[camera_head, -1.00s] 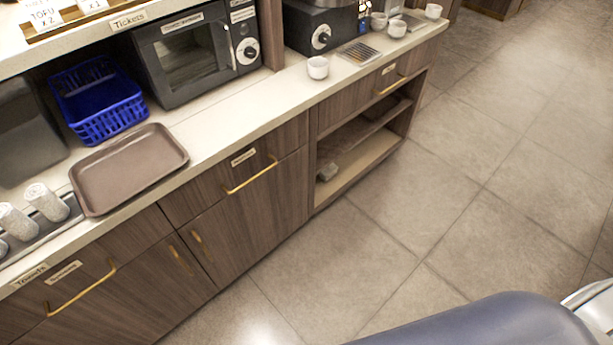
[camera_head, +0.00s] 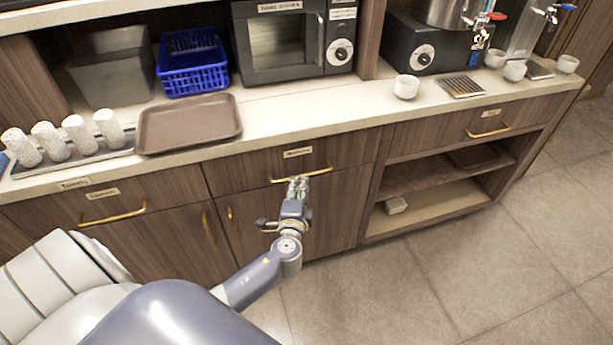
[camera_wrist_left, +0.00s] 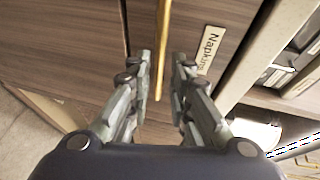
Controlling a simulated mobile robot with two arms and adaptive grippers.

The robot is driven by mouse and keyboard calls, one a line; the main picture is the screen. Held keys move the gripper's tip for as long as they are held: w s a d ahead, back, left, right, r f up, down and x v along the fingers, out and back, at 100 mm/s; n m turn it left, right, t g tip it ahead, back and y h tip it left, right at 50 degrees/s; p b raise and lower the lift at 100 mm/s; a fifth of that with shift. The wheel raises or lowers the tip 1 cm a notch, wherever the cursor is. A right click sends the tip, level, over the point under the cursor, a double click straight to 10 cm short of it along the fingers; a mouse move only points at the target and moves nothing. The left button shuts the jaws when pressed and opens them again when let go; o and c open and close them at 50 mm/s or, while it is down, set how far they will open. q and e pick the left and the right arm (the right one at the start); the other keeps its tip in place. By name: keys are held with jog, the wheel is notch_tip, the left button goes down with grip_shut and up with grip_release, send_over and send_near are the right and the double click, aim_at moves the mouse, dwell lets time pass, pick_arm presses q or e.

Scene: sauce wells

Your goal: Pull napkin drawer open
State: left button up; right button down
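The napkin drawer (camera_head: 345,152) is a dark wood-grain front under the counter and looks closed. It has a brass bar handle (camera_head: 320,171) and a small label (camera_head: 297,152); in the left wrist view the label (camera_wrist_left: 207,50) reads "Napkins". My left gripper (camera_head: 298,182) is at the handle's middle. In the left wrist view, my left gripper (camera_wrist_left: 163,58) is open, with one finger on each side of the brass handle (camera_wrist_left: 163,35). A gap shows between the handle and the fingers. My right gripper is not in view.
Another drawer with a brass handle (camera_head: 112,217) is to the left, and cabinet doors are below. On the counter stand a brown tray (camera_head: 190,122), a blue basket (camera_head: 193,65), a microwave (camera_head: 280,40) and white cups (camera_head: 406,87). The tiled floor (camera_head: 430,280) at right is clear.

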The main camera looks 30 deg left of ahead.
pick_arm(q)
jog(key=shift+x, duration=3)
jog(key=shift+d, duration=0.1)
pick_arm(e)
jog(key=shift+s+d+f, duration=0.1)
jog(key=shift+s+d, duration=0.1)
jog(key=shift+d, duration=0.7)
pick_arm(q)
grip_shut()
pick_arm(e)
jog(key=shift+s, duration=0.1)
